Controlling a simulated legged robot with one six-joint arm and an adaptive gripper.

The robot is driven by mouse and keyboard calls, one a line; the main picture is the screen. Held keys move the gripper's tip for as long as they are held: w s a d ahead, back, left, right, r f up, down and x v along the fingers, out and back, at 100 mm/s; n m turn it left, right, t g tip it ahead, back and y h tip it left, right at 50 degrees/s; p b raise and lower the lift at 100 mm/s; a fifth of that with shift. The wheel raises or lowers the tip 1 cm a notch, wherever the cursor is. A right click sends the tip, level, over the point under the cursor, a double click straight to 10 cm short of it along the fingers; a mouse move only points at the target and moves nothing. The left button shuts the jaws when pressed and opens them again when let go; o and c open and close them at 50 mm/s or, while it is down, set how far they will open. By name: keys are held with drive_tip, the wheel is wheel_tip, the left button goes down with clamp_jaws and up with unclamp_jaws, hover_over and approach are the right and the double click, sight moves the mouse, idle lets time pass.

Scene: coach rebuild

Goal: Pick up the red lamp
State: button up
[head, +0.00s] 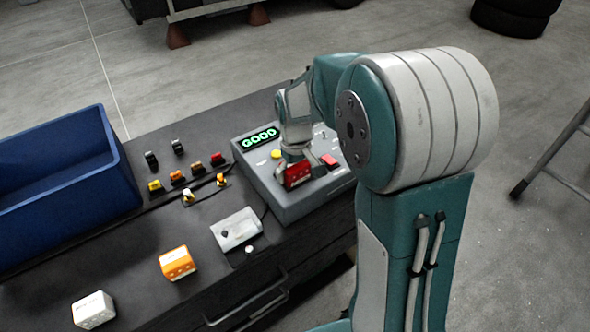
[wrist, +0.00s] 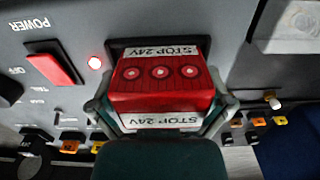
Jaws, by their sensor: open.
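The red lamp (head: 298,174) sits at the grey test panel (head: 292,207), whose green display reads GOOD. In the wrist view the red lamp (wrist: 160,90) carries "STOP 24V" labels and three round marks, and lies against a dark socket in the panel. My gripper (head: 296,170) is over the panel at the lamp. In the wrist view my gripper (wrist: 165,108) is open, with one finger on each side of the lamp. I cannot tell whether the fingers touch it. The lamp's far side is hidden.
An orange lamp (head: 177,263) and a white lamp (head: 94,309) stand on the dark bench top at the front. A blue bin (head: 122,178) is at the left. Small coloured connectors (head: 178,178) and a grey box (head: 236,229) lie between. A red power switch (wrist: 52,68) is beside the lamp.

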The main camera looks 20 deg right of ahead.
drive_tip(key=c, duration=0.9)
